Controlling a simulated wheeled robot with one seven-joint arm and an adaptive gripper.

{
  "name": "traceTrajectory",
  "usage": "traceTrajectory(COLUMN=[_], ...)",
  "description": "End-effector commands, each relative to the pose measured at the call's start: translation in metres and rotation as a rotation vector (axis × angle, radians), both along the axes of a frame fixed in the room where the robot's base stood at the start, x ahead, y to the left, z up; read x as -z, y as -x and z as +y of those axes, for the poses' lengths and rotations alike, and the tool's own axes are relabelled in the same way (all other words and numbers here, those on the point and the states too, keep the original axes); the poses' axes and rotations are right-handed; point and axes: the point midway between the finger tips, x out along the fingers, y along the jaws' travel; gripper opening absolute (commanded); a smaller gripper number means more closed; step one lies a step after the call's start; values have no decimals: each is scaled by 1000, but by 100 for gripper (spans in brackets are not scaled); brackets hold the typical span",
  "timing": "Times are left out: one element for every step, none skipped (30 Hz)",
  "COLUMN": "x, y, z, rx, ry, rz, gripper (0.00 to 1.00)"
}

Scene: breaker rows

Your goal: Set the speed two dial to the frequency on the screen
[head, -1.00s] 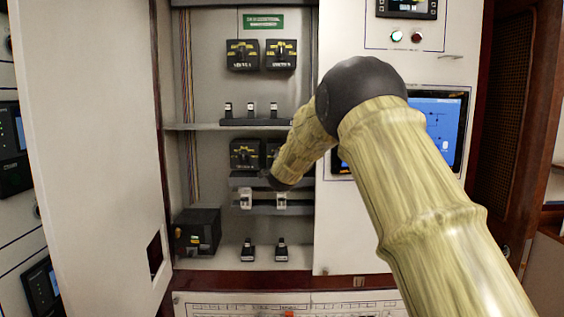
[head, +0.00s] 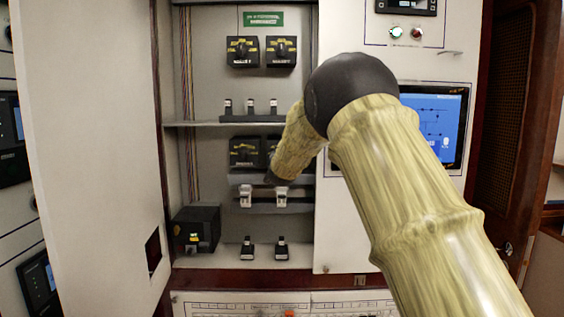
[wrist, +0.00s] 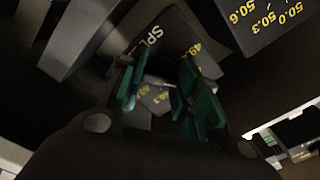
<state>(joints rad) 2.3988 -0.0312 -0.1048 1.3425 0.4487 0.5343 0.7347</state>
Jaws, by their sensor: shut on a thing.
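My gripper (wrist: 163,100), with green finger pads, is shut around the knob of a dark dial box (wrist: 172,38) in the wrist view. The box's face shows part of a label beginning "SP" and yellow numbers, inverted; the knob and its pointer are mostly hidden. In the head view this box (head: 271,146) is the right one of the lower pair, largely covered by my arm. The left lower dial (head: 244,152) is in plain view. A blue screen (head: 440,122) on the right panel is partly covered by my arm, and I cannot read a frequency on it.
Two more dial boxes (head: 242,51) sit on the upper level, with a row of small switches (head: 251,107) below them. A shelf (head: 190,124) separates the levels. Breakers (head: 280,196) stand below the lower dials. The open cabinet door (head: 90,150) stands at left.

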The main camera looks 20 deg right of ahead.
Motion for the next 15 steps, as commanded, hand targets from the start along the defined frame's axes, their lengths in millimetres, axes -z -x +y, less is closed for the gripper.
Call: traceTrajectory(x=[3,3,3,3,3,3,3,3,3,3,3,3,3,3,3], y=[0,0,0,0,0,0,0,0,0,0,0,0,0,0,0], z=[0,0,0,1,1,0,0,0,0,1,1,0,0,0,0], rx=[0,0,0,-1,-1,0,0,0,-1,-1,-1,-1,-1,-1,0], ry=[44,71,108,135,164,200,227,255,291,319,346,382,410,435,469], rz=[15,23,33,41,49,59,68,76,87,95,102,113,121,128,137], gripper=[8,8,8,8,8,8,8,8,8,8,8,8,8,8,8])
